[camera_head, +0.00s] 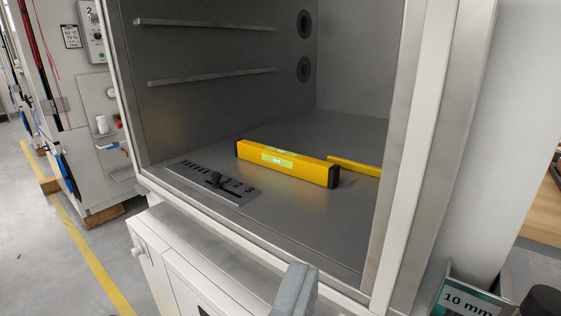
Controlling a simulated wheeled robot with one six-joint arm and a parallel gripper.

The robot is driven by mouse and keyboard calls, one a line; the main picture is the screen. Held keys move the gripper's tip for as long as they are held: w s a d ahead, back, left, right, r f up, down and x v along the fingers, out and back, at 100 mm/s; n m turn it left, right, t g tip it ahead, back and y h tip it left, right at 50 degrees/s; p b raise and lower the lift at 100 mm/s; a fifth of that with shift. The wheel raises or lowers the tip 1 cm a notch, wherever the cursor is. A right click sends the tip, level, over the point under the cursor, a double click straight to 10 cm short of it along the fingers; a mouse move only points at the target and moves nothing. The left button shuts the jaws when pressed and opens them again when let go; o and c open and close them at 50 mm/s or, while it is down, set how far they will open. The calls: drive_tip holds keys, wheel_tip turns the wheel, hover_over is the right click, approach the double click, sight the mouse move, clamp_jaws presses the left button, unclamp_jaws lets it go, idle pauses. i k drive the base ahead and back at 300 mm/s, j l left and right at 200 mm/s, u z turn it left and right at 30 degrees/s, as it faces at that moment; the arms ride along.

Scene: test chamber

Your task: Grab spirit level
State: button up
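A yellow spirit level (287,163) with black end caps and a pale green vial window lies on the grey floor of the open chamber (345,125). It runs slantwise, its right end nearer to me. Nothing touches it from above. A grey angular part (295,290) sticks up at the bottom edge, in front of the chamber's sill and well short of the level. It may be part of my gripper, but I cannot be sure. No pair of fingertips shows, so open or shut cannot be told.
A second yellow bar (354,167) lies behind the level's right end, partly hidden by the chamber's right frame (419,150). Two rails line the left wall. A "10 mm" sign (467,300) stands lower right.

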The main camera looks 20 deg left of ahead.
sight(326, 174)
drive_tip(key=i+j+u, duration=0.1)
drive_tip(key=i+j, duration=0.7)
